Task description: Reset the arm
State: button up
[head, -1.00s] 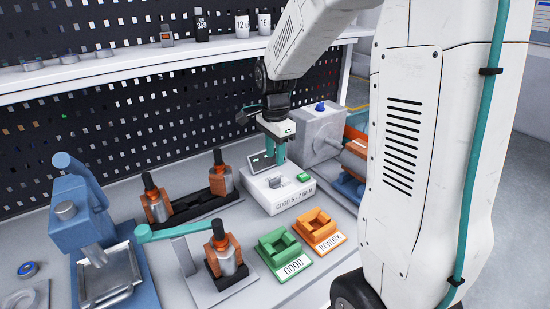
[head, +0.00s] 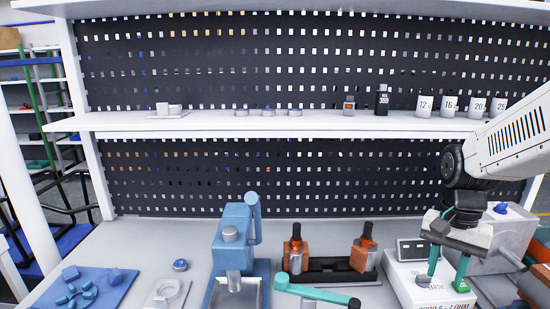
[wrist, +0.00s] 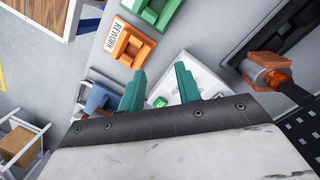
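My gripper (head: 446,284) is at the right of the head view, above or in front of the white tester box (head: 412,270). Its two teal fingers stand apart. In the wrist view my gripper (wrist: 160,68) is open, with nothing held between the fingers. The tester box (wrist: 203,82) lies beyond the fingers there, and its green button (wrist: 160,102) shows between them. My arm comes in from the right edge of the head view and bends down to the gripper.
A blue press (head: 230,250), orange-and-grey parts in a black holder (head: 330,272) and a teal lever (head: 315,294) stand left of the gripper. A shelf (head: 300,122) runs above. An orange REWORK tray (wrist: 130,45) and a green tray (wrist: 160,12) show in the wrist view.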

jog(key=s+a+r+n+t, duration=0.1)
jog(key=s+a+r+n, duration=0.2)
jog(key=s, duration=0.4)
jog(key=s+a+r+n+t, duration=0.1)
jog(key=s+a+r+n, duration=0.3)
jog(key=s, duration=0.4)
jog(key=shift+s+r+n+t, duration=0.15)
jog(key=shift+s+n+t, duration=0.2)
jog(key=shift+n, duration=0.55)
